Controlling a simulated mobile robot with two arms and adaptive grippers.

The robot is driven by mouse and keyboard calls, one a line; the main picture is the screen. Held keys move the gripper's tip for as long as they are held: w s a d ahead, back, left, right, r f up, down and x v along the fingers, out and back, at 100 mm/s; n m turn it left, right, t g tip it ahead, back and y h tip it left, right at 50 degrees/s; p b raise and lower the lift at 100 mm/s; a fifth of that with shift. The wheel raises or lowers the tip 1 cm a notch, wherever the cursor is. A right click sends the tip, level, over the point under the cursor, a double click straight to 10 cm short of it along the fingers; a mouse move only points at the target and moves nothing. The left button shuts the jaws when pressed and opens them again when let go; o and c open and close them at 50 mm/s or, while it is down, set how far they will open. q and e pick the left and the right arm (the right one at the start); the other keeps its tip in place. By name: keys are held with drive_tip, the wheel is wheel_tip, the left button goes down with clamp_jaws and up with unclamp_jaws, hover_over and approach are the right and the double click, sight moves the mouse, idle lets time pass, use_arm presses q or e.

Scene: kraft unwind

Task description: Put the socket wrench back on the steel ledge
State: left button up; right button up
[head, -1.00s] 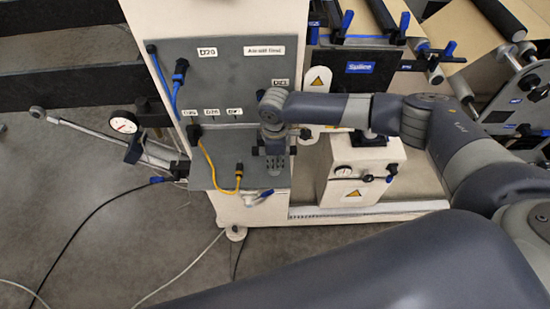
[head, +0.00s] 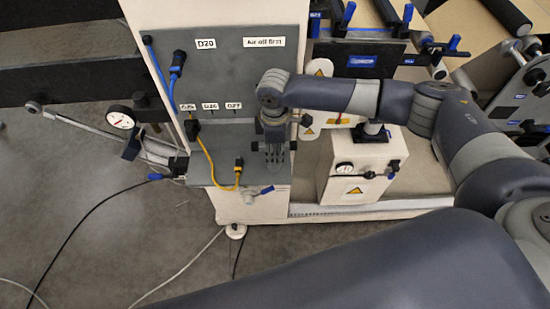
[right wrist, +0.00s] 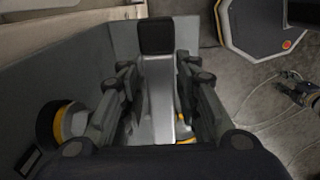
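The steel ledge (head: 208,172) is the grey shelf at the foot of the grey panel in the head view. My right gripper (head: 276,160) points down over the ledge's right end. A pale grey strip (right wrist: 160,100) and a black square piece (right wrist: 156,37) show between and beyond the fingers. I cannot tell whether either is part of the socket wrench. I cannot make out the wrench for sure in the head view; the gripper hides that part of the ledge. My left gripper is not in view.
A yellow cable (head: 210,165) loops onto the ledge left of my right gripper. A white box with a gauge (head: 360,175) stands to the right. Open floor (head: 90,220) lies at the left.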

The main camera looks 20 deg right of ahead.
drive_tip(key=r, duration=0.5)
drive_tip(key=r+b, duration=0.1)
drive_tip(key=r, duration=0.1)
drive_tip(key=shift+s+a+r, duration=0.2)
drive_tip(key=shift+a+r, duration=0.05)
drive_tip(key=shift+r, duration=0.05)
drive_tip(key=shift+s+f, duration=0.1)
